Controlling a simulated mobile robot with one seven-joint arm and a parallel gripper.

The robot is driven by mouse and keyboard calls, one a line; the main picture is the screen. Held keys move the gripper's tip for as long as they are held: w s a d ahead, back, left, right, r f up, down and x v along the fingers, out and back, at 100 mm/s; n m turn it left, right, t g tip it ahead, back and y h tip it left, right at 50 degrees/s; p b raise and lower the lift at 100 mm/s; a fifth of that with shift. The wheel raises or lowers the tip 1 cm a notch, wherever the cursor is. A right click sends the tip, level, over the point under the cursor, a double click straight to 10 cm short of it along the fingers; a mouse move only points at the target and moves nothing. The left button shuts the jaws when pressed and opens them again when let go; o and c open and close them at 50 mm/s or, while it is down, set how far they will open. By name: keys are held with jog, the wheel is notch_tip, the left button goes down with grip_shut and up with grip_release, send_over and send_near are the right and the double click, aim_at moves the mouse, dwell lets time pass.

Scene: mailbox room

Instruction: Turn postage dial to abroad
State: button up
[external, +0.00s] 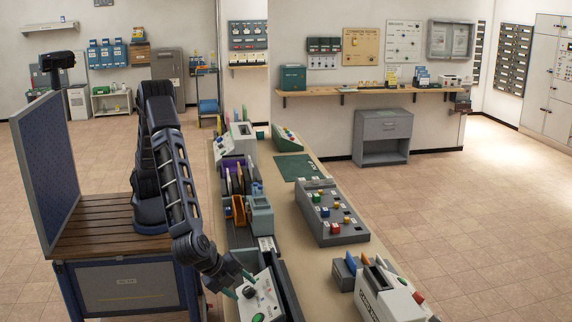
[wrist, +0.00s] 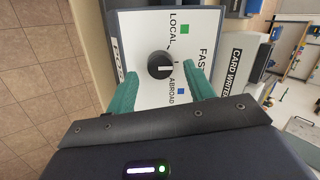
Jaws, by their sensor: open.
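The postage dial (wrist: 160,65) is a round black knob on a white panel (wrist: 143,22) in the wrist view. Its pale pointer mark lies toward the right, on the side of the word FAST. LOCAL is printed above the dial with a green square, and ABROAD below it with a blue square. In the external view the dial (external: 249,291) shows small on the white box at the counter's near end. My gripper (wrist: 162,82) is open, with one green finger on each side of the dial and visible gaps to it. It also shows in the external view (external: 246,284).
A device labelled CARD WRITER (wrist: 240,65) stands just right of the panel in the wrist view. On the counter are a grey box with coloured buttons (external: 335,232), sorting holders (external: 262,217) and a white machine (external: 385,298). Tiled floor lies left of the panel.

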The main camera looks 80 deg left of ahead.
jog(key=shift+x, duration=0.85)
jog(key=c, duration=1)
jog(key=shift+o, duration=0.2)
jog(key=shift+m, duration=0.3)
jog(key=m, duration=0.5)
jog(key=shift+s+a+t, duration=0.1)
jog(key=shift+t, duration=0.3)
jog(key=m+h, duration=0.1)
jog(key=m, duration=0.5)
jog(key=shift+a+t, duration=0.1)
jog(key=shift+t, duration=0.2)
jog(key=shift+f+m, duration=0.1)
jog(key=shift+m, duration=0.3)
